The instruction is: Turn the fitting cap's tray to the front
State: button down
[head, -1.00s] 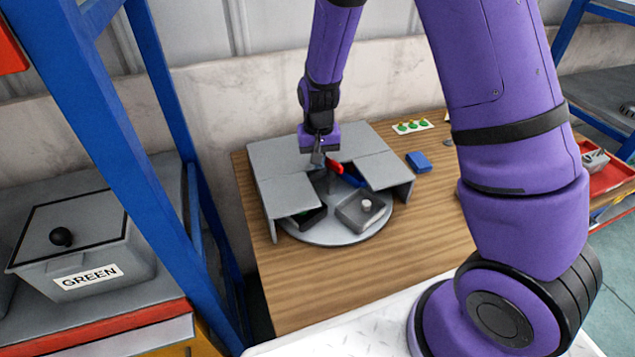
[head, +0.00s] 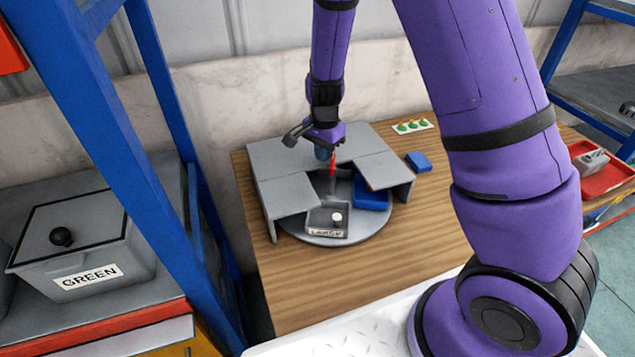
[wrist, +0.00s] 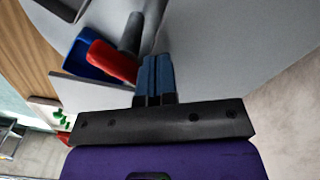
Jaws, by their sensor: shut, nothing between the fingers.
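A grey turntable (head: 345,240) sits on the wooden table under a grey cover that is open at the front. A grey tray (head: 327,233) with a label that seems to read LARGE faces the front and holds a small white round-topped piece (head: 337,217), which may be the fitting cap. A blue tray (head: 371,199) sits right of it, partly under the cover. A red handle (head: 333,164) stands up near the hub; it also shows in the wrist view (wrist: 112,62). My gripper (head: 322,153) is shut and empty, its blue fingertips (wrist: 155,75) beside the handle. Contact is unclear.
The grey cover panels (head: 290,195) flank the opening. A blue block (head: 418,161) and a card with green pieces (head: 412,126) lie on the table's right. A blue rack post and a lidded GREEN bin (head: 75,240) stand left. The front of the table is clear.

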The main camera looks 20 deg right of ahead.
jog(key=shift+a, duration=0.1)
dwell(0.3)
jog(key=shift+w+a, duration=0.2)
jog(key=shift+a, duration=0.1)
jog(key=shift+r, duration=3)
